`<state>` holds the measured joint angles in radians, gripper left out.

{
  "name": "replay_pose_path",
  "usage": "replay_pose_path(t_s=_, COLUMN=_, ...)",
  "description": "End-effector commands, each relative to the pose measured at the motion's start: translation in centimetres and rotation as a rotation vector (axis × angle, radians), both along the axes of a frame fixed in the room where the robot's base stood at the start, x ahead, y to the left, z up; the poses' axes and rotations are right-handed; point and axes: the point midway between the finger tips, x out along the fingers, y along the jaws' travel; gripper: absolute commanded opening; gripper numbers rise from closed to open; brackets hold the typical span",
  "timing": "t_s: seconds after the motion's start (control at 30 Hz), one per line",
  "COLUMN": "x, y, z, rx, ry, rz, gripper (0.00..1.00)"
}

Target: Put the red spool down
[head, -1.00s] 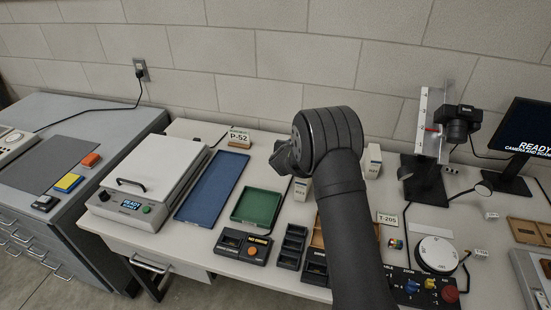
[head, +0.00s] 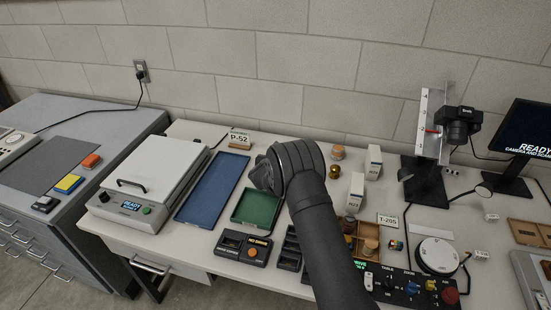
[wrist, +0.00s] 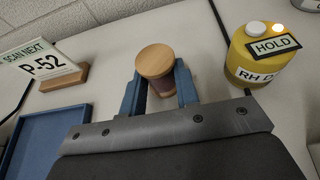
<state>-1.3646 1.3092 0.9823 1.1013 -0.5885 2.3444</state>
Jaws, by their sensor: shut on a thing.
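The red spool (wrist: 162,86) shows in the wrist view, with a pale wooden top and a dark reddish-brown body. My gripper (wrist: 160,82) is shut on it, one blue finger on each side. The spool looks upright; I cannot tell whether its base touches the table. In the head view my arm's wrist covers the gripper and the spool, to the right of the blue tray (head: 213,187) and over the far part of the green tray (head: 257,214).
The P-52 sign (wrist: 48,65) stands left of the spool in the wrist view. A yellow round container with a HOLD label (wrist: 262,58) stands to the right. White table surface shows between them. White boxes (head: 356,190) stand right of my arm, near a wooden compartment tray (head: 349,228).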

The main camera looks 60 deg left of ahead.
Motion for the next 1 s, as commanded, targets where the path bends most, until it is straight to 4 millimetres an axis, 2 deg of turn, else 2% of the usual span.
replay_pose_path(t_s=0.17, x=0.0, y=0.0, z=-0.3, rx=-0.001, ry=0.0, rz=-0.001, gripper=0.03)
replay_pose_path(t_s=0.2, x=0.0, y=0.0, z=-0.3, rx=-0.001, ry=0.001, rz=0.0, gripper=0.33)
replay_pose_path(t_s=0.3, x=0.0, y=0.0, z=-0.3, rx=-0.001, ry=0.001, rz=0.0, gripper=0.5)
replay_pose_path(t_s=0.67, x=0.0, y=-0.1, z=0.1, rx=0.0, ry=0.0, rz=0.0, gripper=0.5)
replay_pose_path(t_s=0.87, x=-1.6, y=-1.6, z=0.9, rx=-0.002, ry=0.001, rz=0.0, gripper=0.5)
replay_pose_path(t_s=1.0, x=-3.4, y=-3.4, z=1.9, rx=-0.002, ry=0.001, rz=0.001, gripper=0.5)
